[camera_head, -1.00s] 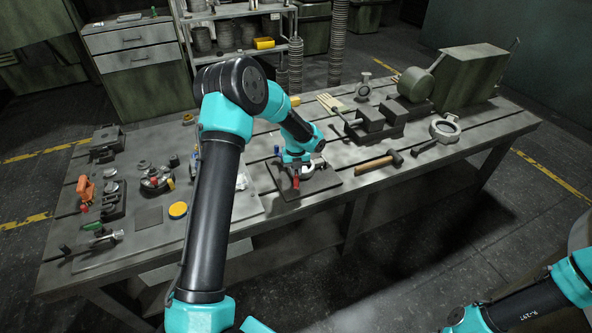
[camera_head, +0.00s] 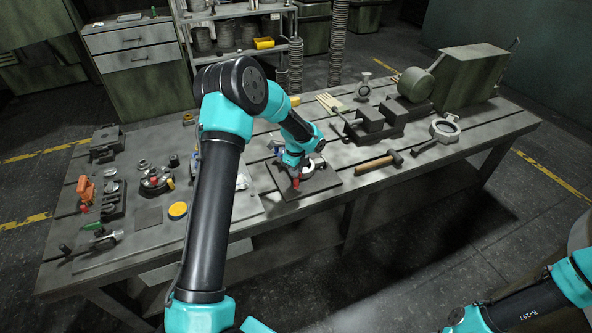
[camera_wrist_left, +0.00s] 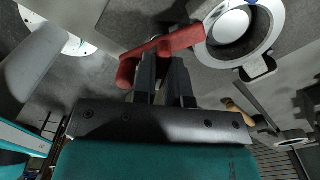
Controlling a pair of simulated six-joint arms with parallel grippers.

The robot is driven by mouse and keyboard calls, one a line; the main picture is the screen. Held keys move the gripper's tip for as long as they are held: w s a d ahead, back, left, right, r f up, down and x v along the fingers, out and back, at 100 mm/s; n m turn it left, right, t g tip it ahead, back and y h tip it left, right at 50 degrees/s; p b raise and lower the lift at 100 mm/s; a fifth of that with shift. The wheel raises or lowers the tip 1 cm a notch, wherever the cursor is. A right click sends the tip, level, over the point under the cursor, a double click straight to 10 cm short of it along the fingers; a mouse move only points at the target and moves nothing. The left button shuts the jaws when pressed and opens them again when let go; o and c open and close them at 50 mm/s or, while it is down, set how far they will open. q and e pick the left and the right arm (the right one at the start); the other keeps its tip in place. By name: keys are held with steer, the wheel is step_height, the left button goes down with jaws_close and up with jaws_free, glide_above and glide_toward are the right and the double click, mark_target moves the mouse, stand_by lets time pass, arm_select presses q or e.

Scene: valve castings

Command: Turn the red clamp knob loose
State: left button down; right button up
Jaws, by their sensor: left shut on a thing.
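The red clamp knob (camera_head: 296,185) shows as a small red bar at the front of a dark plate (camera_head: 325,183) on the bench. In the left wrist view the knob (camera_wrist_left: 185,41) is a bar-shaped red handle lying aslant across my fingertips. My left gripper (camera_head: 292,171) reaches down over it from above. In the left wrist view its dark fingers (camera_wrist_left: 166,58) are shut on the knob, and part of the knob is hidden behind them. A pale round casting (camera_wrist_left: 238,30) sits just to the right of the knob. My right gripper is outside the view.
A hammer (camera_head: 376,163) lies to the right of the plate, with a grey vise (camera_head: 385,118) behind it. Several fittings and a yellow disc (camera_head: 178,210) lie on the left of the bench. Bare bench top lies between plate and hammer.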

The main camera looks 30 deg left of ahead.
arm_select(q)
steer(key=n, duration=0.5)
steer(key=shift+n, duration=0.3)
steer(key=n, duration=0.4)
steer(key=shift+n, duration=0.4)
steer(key=c, duration=1.2)
jaws_free()
steer(key=shift+o, duration=0.2)
step_height(320, 180, up, 17)
steer(key=shift+r, duration=0.2)
steer(key=shift+f, duration=0.1)
